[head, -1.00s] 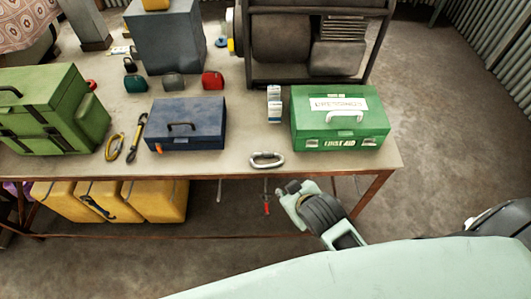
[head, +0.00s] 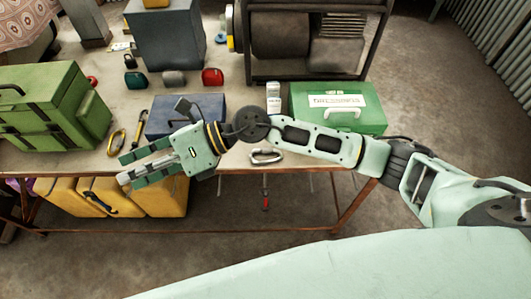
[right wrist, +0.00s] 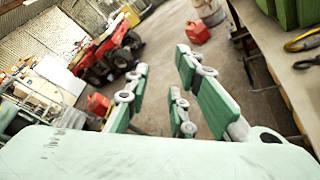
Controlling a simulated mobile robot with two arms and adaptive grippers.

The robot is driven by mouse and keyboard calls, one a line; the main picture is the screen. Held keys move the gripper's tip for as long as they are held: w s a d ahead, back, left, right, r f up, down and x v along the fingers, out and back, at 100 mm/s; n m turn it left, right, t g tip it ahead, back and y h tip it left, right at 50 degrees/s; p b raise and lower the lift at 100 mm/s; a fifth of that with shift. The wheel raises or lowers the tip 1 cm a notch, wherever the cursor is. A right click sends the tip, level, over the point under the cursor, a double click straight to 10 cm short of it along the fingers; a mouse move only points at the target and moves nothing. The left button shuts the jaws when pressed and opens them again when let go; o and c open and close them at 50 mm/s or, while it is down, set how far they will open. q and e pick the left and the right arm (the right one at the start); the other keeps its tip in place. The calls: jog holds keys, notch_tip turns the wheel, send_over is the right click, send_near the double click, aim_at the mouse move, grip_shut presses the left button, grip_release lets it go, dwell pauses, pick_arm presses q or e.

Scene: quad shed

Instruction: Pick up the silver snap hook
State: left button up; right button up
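The silver snap hook (head: 266,156) lies on the table near its front edge, just below my right forearm in the head view. My right gripper (head: 124,169) is open and empty. It hangs over the table's front edge, well to the left of the snap hook, with its fingers pointing left. In the right wrist view its green-padded fingers (right wrist: 160,90) stand apart with nothing between them. The snap hook does not show in that view. My left gripper is not in view.
A blue toolbox (head: 172,112), a green first aid box (head: 345,104) and a large green case (head: 45,110) stand on the table (head: 228,160). A yellow carabiner (head: 117,141) lies near the gripper. Yellow containers (head: 85,196) are under the table.

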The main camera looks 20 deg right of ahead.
jog(key=d+f+n+g+h, duration=0.1)
jog(key=d+f+n+h, duration=0.2)
jog(key=d+f+h, duration=0.3)
jog(key=n+t+h, duration=0.2)
jog(key=h, duration=0.8)
send_over(265, 150)
notch_tip(265, 150, down, 8)
notch_tip(265, 150, down, 6)
jog(key=p, duration=0.3)
jog(key=shift+s+d+f+p, duration=0.1)
jog(key=shift+p, duration=0.25)
jog(key=shift+f, duration=0.5)
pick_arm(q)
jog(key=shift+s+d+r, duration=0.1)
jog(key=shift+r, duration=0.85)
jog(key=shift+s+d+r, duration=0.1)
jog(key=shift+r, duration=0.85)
pick_arm(e)
grip_shut()
